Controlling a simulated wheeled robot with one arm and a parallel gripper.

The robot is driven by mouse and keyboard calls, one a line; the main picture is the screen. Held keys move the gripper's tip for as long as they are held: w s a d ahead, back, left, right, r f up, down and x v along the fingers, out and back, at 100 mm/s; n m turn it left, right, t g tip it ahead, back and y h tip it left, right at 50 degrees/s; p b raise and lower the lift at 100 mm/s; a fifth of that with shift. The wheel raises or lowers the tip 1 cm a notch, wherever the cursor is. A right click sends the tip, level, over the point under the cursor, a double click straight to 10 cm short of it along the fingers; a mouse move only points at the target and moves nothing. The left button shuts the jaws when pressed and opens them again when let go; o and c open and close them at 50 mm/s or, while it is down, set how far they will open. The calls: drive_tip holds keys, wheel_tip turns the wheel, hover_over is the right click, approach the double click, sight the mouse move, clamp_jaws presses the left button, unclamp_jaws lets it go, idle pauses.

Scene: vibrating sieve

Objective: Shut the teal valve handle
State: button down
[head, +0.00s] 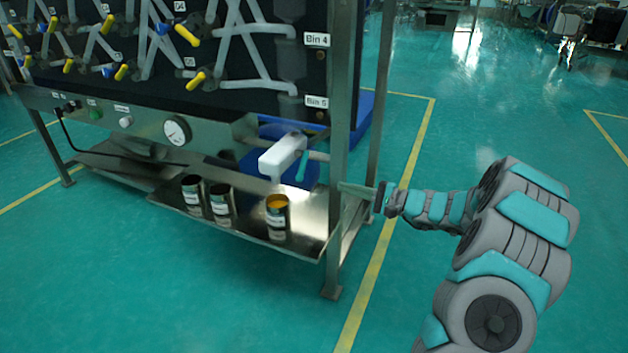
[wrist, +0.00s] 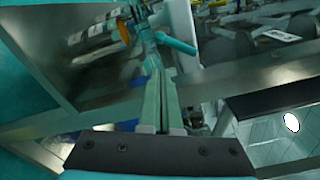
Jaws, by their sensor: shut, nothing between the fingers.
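The teal valve handle (head: 302,166) sticks out at the right side of a white block-shaped outlet (head: 284,155) under the panel, slanting downward. In the wrist view the teal handle (wrist: 176,43) lies just beyond my fingertips, slightly right of them. My gripper (head: 343,186) reaches in from the right, beside the rack's front right leg. In the wrist view my gripper (wrist: 160,75) has its two fingers together with nothing between them. The fingers look apart from the handle, though the exact gap is hard to judge.
Open cans, one with orange contents (head: 278,218), stand on the metal shelf (head: 300,240) below the outlet. The rack's steel leg (head: 340,130) stands close to my gripper. A pressure gauge (head: 177,130) is on the panel.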

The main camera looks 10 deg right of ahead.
sight(300, 176)
drive_tip(key=x, duration=1)
drive_tip(key=shift+p, duration=0.35)
drive_tip(key=shift+s+a+r+m+p, duration=0.15)
drive_tip(key=shift+s+a+m+p, duration=0.1)
drive_tip(key=shift+m+p, duration=0.3)
drive_tip(key=shift+s+r+m, duration=0.1)
drive_tip(key=shift+m, duration=0.25)
drive_tip(key=m+p, duration=0.1)
drive_tip(key=m, duration=0.1)
drive_tip(key=s+a+r+m+p, duration=0.1)
drive_tip(key=m+p, duration=0.1)
drive_tip(key=shift+s+r, duration=0.2)
drive_tip(key=shift+r, duration=0.05)
drive_tip(key=shift+s+a+r+b, duration=0.3)
drive_tip(key=shift+s+r+b, duration=0.15)
drive_tip(key=shift+r, duration=0.45)
drive_tip(key=shift+s, duration=0.1)
